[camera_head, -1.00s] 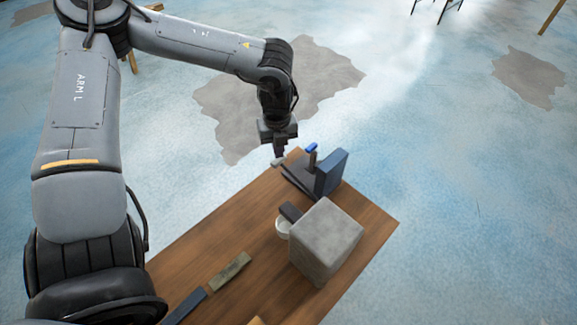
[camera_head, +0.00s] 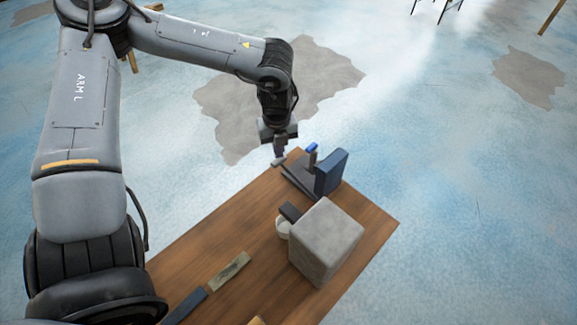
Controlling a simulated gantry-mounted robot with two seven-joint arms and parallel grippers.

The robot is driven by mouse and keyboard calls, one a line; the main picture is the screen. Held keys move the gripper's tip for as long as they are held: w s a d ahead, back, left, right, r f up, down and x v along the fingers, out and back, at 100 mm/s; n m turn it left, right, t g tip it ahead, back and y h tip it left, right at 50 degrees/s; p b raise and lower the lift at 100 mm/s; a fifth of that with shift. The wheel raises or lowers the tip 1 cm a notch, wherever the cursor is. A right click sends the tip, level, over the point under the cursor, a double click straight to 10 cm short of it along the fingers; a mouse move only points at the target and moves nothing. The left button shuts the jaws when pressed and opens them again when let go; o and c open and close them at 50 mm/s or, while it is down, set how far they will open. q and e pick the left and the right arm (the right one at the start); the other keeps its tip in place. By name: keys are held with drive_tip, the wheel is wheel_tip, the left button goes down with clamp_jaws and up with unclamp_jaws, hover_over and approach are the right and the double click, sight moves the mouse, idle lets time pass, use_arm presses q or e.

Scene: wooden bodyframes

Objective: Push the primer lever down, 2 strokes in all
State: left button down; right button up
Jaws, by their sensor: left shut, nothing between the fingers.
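A blue upright block on a dark base (camera_head: 331,173) stands near the far end of the wooden table. A small post with a bright blue cap (camera_head: 311,147) rises beside it. A light-tipped bar (camera_head: 279,161) lies low at the left of the base, right under my left gripper; I cannot tell for sure which part is the primer lever. My left gripper (camera_head: 279,155) is shut and empty, pointing down at the light tip. I cannot tell whether they touch. My right gripper is not in view.
A large grey block (camera_head: 327,242) stands on the wooden table (camera_head: 220,235), with a white cup-like piece (camera_head: 283,227) and a dark block (camera_head: 290,212) beside it. A greenish bar (camera_head: 230,271) and a dark blue bar (camera_head: 187,305) lie nearer. The table's middle left is clear.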

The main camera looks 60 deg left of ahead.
sight(279, 161)
use_arm(q)
drive_tip(key=shift+f, duration=0.15)
drive_tip(key=shift+f+b, duration=1.05)
drive_tip(key=shift+b, duration=0.05)
drive_tip(key=shift+f+b, duration=1.9)
drive_tip(key=shift+f, duration=0.15)
drive_tip(key=shift+r, duration=0.25)
drive_tip(key=shift+r+p, duration=0.9)
drive_tip(key=shift+r, duration=0.25)
drive_tip(key=shift+r+p, duration=1.1)
drive_tip(key=shift+r, duration=0.8)
